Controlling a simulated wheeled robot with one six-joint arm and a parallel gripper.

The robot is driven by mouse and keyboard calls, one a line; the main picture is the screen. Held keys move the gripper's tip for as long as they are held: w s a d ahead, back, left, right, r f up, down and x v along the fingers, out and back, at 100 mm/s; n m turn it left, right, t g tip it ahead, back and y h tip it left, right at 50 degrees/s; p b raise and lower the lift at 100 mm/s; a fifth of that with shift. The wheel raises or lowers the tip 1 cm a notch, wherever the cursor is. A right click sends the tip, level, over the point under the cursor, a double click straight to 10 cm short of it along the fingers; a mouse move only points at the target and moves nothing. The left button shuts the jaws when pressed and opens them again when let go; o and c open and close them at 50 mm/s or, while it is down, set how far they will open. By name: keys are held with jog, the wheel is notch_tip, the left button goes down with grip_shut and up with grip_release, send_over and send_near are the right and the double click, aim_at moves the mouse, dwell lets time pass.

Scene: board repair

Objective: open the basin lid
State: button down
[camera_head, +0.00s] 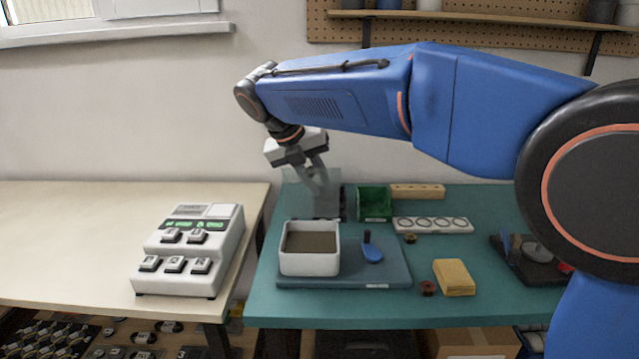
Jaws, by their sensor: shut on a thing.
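The basin (333,262) is a white square box with a brown surface inside, standing on a blue-grey mat at the front left of the teal table. Its top is uncovered. A clear, see-through panel, which looks like the lid (297,203), stands about upright behind the basin. My gripper (321,186) points down at this panel, behind and above the basin. Its jaws are shut on the lid, though the exact contact is hard to see through the clear sheet. The lid's lower edge is partly hidden behind the basin.
Beyond are a green bin (374,218), a white strip with rings (433,225) and a wooden block (417,191). A yellow sponge (454,278) lies front right. A white keyed device (190,250) stands on the left table.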

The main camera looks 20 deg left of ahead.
jog(key=shift+s+a+f, duration=0.1)
jog(key=shift+a+f, duration=0.05)
jog(key=shift+f, duration=0.25)
jog(key=c, duration=1.6)
grip_release()
jog(key=shift+a, duration=0.1)
jog(key=shift+c, duration=0.2)
jog(key=shift+r, duration=0.1)
jog(key=shift+s+a+r, duration=0.1)
jog(key=shift+r, duration=0.45)
jog(key=v, duration=1.6)
jog(key=shift+s+a, duration=0.1)
